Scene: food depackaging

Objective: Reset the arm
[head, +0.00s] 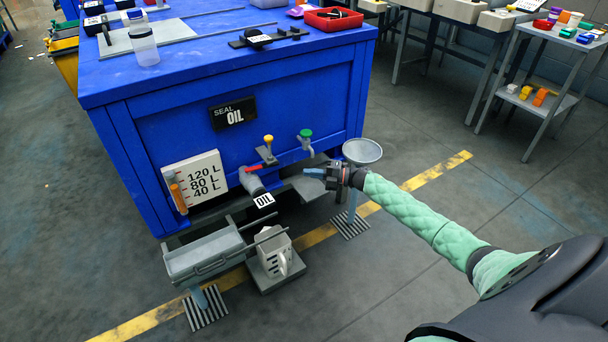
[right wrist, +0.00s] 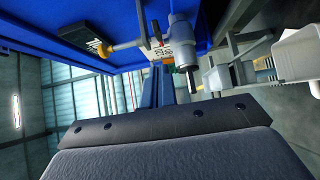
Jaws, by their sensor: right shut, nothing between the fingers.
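My right arm, in a green padded sleeve, reaches in from the right in the head view. Its gripper (head: 308,172) is shut and empty, beside the front of the blue machine (head: 240,95). It points left, below the green-topped valve (head: 305,140) and right of the grey spout with the red-handled valve (head: 252,182). In the right wrist view the shut fingers (right wrist: 165,86) show past the dark wrist housing, with the machine's blue underside and piping above. My left gripper is not in view.
A funnel on a stand (head: 362,151) is close beside my right gripper. A grey tray on a stand (head: 208,256) and a white device (head: 279,258) stand lower left. A side table (head: 545,100) with coloured items is at the upper right. Open floor lies between.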

